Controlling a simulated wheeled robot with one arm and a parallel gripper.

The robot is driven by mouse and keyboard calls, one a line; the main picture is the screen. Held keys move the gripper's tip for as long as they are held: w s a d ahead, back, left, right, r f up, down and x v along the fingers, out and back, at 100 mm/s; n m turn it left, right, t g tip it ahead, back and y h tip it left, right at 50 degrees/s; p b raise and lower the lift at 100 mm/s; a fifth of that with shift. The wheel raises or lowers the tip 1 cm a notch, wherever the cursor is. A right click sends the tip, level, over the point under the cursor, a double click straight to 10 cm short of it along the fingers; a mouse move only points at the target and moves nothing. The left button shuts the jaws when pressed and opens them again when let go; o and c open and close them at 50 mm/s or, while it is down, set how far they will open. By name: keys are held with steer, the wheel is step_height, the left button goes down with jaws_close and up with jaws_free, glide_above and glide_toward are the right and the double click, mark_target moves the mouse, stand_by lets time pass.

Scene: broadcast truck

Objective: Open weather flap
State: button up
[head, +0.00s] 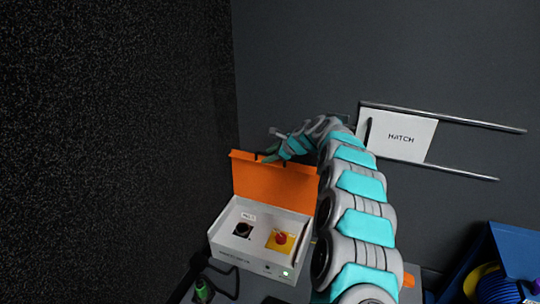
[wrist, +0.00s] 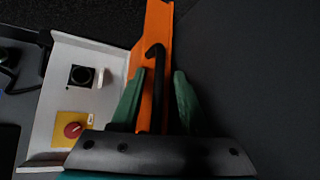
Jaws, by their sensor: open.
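The orange flap (head: 272,182) stands raised along the back edge of a white control box (head: 228,249). In the wrist view the flap (wrist: 156,22) runs up between and beyond my fingers. My gripper (head: 272,146) is at the flap's top edge, its green fingers apart. In the wrist view my open gripper (wrist: 161,78) has a dark hooked bar (wrist: 157,85) between its fingers, in front of the flap. I cannot tell whether either finger touches the bar or flap. The box holds a red knob on a yellow plate (head: 281,241) and a black round control (head: 243,229).
A white panel marked HATCH (head: 400,137) sits between two rails on the grey wall, right of my arm. A black speckled wall (head: 120,120) is close on the left. A blue bin (head: 515,250) with coiled cable is at lower right. A green connector (head: 204,290) lies at lower left.

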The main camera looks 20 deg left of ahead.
steer(key=v, duration=0.7)
steer(key=shift+d+r, duration=0.25)
steer(key=shift+r, duration=0.05)
steer(key=shift+s, duration=0.15)
steer(key=s+d+r+n+g+h, duration=0.1)
steer(key=s+d+r+n, duration=0.15)
steer(key=s, duration=0.55)
steer(key=s+d+r+n+g+h, duration=0.1)
steer(key=s+d+r+n, duration=0.1)
steer(key=s+d+n, duration=0.35)
steer(key=s+d+r+n+g, duration=0.1)
steer(key=s+d+r+n, duration=0.1)
steer(key=s, duration=0.7)
steer(key=s+d+f+n+g+h, duration=0.1)
steer(key=s+d+f+n+h, duration=0.1)
steer(key=s+d, duration=0.6)
steer(key=s+d+f+n+g+h, duration=0.1)
steer(key=s+d+f+n+h, duration=0.1)
steer(key=s+d, duration=0.7)
steer(key=s+d+f+n+g+h, duration=0.1)
steer(key=s+d, duration=0.7)
steer(key=s, duration=0.9)
steer(key=shift+s+d+f+n+h, duration=0.2)
steer(key=shift+f+n+h, duration=0.4)
steer(key=shift+n+h, duration=0.35)
